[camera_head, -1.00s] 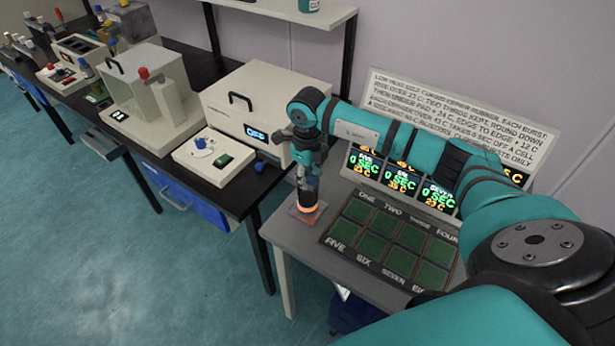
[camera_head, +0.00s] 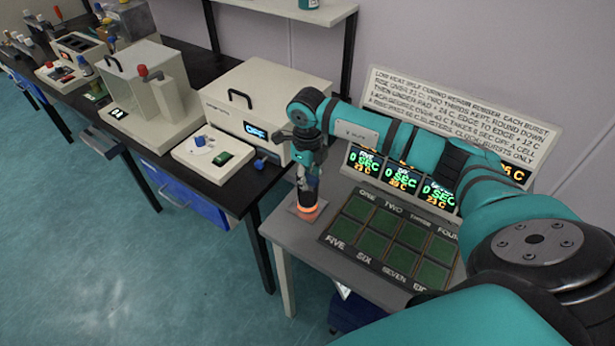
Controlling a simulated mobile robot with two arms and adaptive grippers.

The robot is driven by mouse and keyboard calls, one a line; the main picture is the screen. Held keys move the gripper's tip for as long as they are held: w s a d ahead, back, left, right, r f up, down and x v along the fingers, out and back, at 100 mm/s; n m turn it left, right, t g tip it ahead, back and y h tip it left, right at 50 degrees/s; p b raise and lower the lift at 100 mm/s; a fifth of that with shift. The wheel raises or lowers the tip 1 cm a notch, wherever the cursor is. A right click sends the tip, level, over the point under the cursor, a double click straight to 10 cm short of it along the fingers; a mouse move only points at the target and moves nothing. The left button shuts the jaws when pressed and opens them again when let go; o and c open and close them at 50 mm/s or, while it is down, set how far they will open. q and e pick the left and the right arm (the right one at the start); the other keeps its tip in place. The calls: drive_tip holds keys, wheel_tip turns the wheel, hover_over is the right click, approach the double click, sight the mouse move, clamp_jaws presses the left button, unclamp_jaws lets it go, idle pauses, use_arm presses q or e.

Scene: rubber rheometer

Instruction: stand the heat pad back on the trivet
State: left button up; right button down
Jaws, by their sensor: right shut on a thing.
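The heat pad (camera_head: 307,200) is a small dark upright piece with a glowing orange ring at its bottom. It is on or just above the trivet (camera_head: 294,211), a small flat reddish-brown square at the left end of the grey table; I cannot tell whether they touch. My right gripper (camera_head: 306,186) points down from above and is shut on the heat pad. The fingers are small and partly hidden in this view. My left gripper is not in view.
A panel of green cells (camera_head: 372,243) lies just right of the trivet. A white oven-like box (camera_head: 265,100) is on the dark bench to the left.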

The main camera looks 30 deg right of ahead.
drive_tip(key=shift+f, duration=0.1)
drive_tip(key=c, duration=1.1)
unclamp_jaws()
drive_tip(key=shift+c, duration=0.2)
wheel_tip(320, 180, up, 12)
drive_tip(key=shift+a, duration=0.1)
